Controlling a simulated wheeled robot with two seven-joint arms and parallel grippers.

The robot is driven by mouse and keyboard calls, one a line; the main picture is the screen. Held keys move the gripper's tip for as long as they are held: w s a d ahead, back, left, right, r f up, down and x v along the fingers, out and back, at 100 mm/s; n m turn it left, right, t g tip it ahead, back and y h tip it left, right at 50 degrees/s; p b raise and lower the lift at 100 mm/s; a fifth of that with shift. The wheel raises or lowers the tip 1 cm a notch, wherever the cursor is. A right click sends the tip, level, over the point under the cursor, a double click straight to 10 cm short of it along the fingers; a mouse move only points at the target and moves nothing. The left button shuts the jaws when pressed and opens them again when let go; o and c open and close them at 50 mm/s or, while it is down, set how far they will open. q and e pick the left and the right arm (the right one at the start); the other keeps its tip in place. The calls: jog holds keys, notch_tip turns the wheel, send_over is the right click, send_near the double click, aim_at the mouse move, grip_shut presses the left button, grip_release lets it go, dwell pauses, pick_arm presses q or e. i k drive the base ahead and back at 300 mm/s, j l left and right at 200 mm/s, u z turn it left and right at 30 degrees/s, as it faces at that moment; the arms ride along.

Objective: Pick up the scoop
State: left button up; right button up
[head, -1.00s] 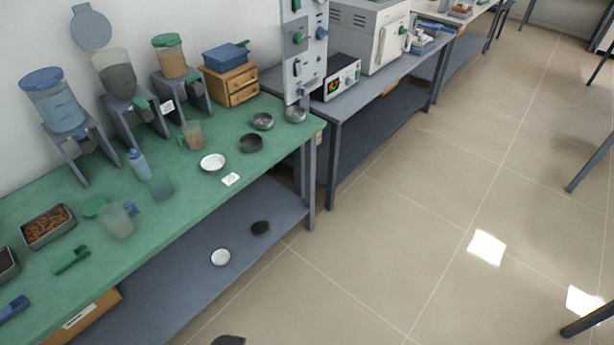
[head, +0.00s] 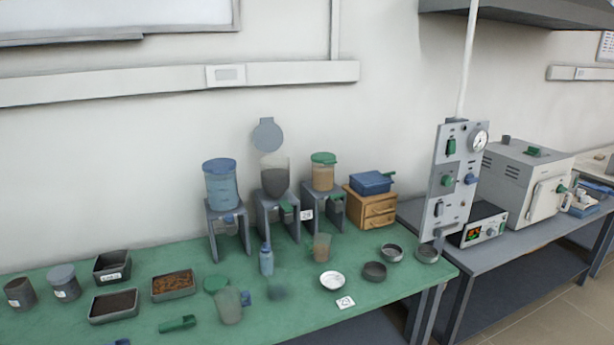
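A small green scoop-like tool (head: 178,324) lies flat on the green table top (head: 285,325), near its front edge at the lower left. The tip of a blue object (head: 121,342) shows at the bottom edge of the view, mostly cut off; I cannot tell what it is. A tray with brown contents (head: 174,284) sits just behind the green tool. Neither of my grippers is in view.
Dark trays (head: 114,305), lidded jars (head: 64,282), a frosted jar (head: 229,305) and a blue bottle (head: 266,259) crowd the table. Several dispensers on stands (head: 222,185) line the wall. Bowls (head: 332,280) sit to the right. A furnace (head: 525,180) stands further right.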

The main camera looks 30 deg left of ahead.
aim_at(189, 320)
jog(key=u, duration=1.75)
